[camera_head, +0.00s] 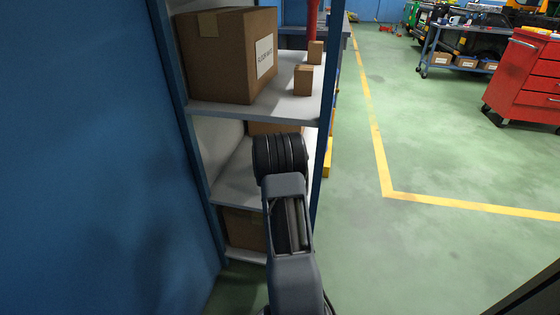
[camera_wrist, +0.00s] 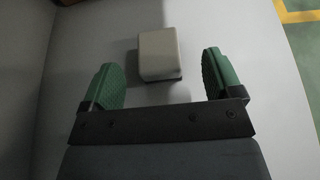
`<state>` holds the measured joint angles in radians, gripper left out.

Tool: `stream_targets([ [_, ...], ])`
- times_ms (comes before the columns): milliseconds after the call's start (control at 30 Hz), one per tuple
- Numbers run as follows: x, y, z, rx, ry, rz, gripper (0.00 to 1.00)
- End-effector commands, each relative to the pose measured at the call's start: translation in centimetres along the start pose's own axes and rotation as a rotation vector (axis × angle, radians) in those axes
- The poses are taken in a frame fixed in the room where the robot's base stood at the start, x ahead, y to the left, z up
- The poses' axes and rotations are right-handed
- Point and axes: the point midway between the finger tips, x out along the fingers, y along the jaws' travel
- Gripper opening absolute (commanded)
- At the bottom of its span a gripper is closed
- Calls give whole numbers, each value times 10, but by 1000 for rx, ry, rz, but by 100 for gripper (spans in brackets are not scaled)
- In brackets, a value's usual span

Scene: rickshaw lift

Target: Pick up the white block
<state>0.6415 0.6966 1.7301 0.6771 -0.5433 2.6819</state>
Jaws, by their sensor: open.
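The white block (camera_wrist: 160,54) shows in the wrist view as a pale, off-white box on a grey shelf surface (camera_wrist: 225,30). It lies just ahead of my gripper (camera_wrist: 164,80), roughly centred between the two green fingertips. The fingers are spread open with nothing between them, and a gap shows on either side of the block. In the head view my arm reaches into the middle level of a blue-framed shelf (camera_head: 240,188). There the block and my fingers are hidden behind my arm.
The upper shelf (camera_head: 235,112) holds a large cardboard box (camera_head: 220,60) and two small boxes (camera_head: 303,80). Another box (camera_head: 242,228) sits on the bottom level. A blue wall (camera_head: 90,150) stands close on the left. Green floor (camera_head: 400,250) is open on the right, with a red tool cabinet (camera_head: 525,80) beyond.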

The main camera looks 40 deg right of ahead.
Motion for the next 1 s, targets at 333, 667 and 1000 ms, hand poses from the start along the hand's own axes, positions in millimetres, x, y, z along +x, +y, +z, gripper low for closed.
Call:
stream_targets([
  [333, 34, 3, -6, 0, 0, 0, 85],
  [667, 55, 4, -4, -1, 1, 1, 85],
  [1000, 55, 4, -3, -1, 1, 1, 71],
])
